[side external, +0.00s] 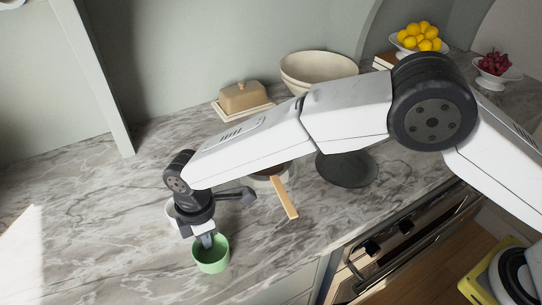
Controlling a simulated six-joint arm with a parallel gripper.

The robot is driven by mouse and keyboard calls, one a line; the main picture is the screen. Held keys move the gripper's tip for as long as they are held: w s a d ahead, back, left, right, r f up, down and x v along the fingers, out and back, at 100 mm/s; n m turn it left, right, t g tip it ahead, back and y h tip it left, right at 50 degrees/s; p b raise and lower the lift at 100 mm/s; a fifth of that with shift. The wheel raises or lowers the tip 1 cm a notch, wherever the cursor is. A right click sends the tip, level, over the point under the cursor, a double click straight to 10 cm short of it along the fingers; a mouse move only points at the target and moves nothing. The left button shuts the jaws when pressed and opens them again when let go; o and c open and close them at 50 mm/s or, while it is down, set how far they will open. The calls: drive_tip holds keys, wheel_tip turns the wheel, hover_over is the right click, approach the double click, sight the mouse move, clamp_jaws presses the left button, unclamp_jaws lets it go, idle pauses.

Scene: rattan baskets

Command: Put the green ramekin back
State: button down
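The green ramekin (211,262) is upright near the front edge of the marble counter, left of the picture's middle. My gripper (207,241) points down at it, with the finger tips at or just inside the ramekin's rim. The fingers are small and partly hidden, so I cannot tell whether they are open or closed on the rim. I also cannot tell whether the ramekin rests on the counter or is slightly raised.
A wooden handle (286,198) lies right of my gripper, near a dark round plate (346,170). Behind are a butter dish (243,97), a cream bowl (318,74), lemons (418,37) and red fruit (495,64). The counter's left (90,220) is clear.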

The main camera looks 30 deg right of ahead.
drive_tip(key=shift+f, duration=0.2)
drive_tip(key=c, duration=0.8)
unclamp_jaws()
drive_tip(key=shift+r, duration=0.1)
drive_tip(key=r, duration=1.2)
drive_tip(key=shift+w+r, duration=0.1)
drive_tip(key=shift+w, duration=0.2)
drive_tip(key=shift+d, duration=0.15)
